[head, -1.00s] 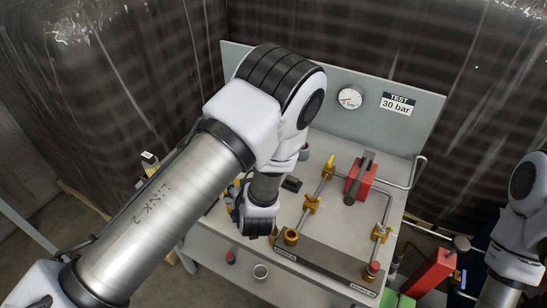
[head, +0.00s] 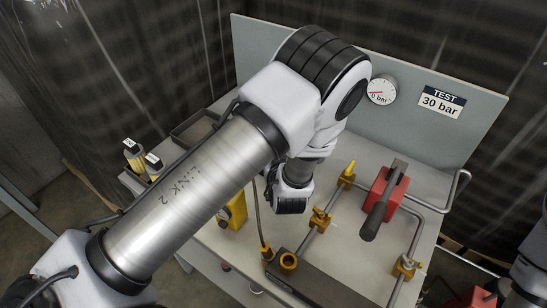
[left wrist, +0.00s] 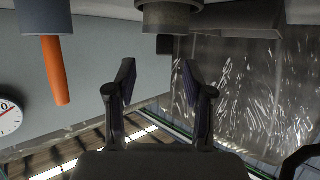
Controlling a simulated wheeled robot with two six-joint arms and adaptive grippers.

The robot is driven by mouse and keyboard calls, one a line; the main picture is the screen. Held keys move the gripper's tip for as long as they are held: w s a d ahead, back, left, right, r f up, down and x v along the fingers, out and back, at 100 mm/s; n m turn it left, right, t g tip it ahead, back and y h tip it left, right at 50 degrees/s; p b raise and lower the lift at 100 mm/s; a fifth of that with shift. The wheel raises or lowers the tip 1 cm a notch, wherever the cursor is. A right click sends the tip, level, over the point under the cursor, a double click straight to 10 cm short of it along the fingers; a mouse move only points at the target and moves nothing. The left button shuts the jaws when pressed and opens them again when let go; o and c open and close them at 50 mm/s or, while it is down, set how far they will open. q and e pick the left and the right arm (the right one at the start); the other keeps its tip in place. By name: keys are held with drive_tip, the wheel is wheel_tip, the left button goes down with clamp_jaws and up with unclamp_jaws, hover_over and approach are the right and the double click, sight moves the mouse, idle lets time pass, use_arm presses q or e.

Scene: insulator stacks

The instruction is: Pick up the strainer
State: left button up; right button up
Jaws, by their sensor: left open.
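I cannot single out the strainer with certainty. Brass fittings sit on the pipework in the head view: one in the middle (head: 320,219), one at lower right (head: 403,267) and an open-topped one (head: 288,262) at the front. My left wrist hangs over the bench beside the pipework, and my arm hides the bench behind it. In the left wrist view my left gripper (left wrist: 156,78) is open, with nothing between its fingers. A dark round part (left wrist: 168,17) shows at the top of that view, beyond the fingertips. My right gripper is out of view.
A red block with a dark lever (head: 385,192) stands on the bench beside the pipes. A gauge (head: 381,90) and a "TEST 30 bar" sign (head: 441,99) are on the back panel. A yellow device (head: 236,211) and a grey tray (head: 193,128) lie left. An orange handle (left wrist: 54,70) shows in the wrist view.

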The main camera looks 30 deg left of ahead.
use_arm(q)
drive_tip(key=shift+a+f+b, duration=0.25)
drive_tip(key=shift+a+b, duration=0.1)
drive_tip(key=shift+a, duration=0.15)
drive_tip(key=b+x, duration=0.2)
drive_tip(key=x, duration=0.3)
drive_tip(key=shift+w+f+b, duration=0.25)
drive_tip(key=shift+b, duration=0.15)
drive_tip(key=shift+w+r, duration=0.1)
drive_tip(key=shift+r, duration=0.15)
drive_tip(key=shift+s+r, duration=0.1)
drive_tip(key=shift+s, duration=0.2)
drive_tip(key=shift+c, duration=1.4)
clamp_jaws()
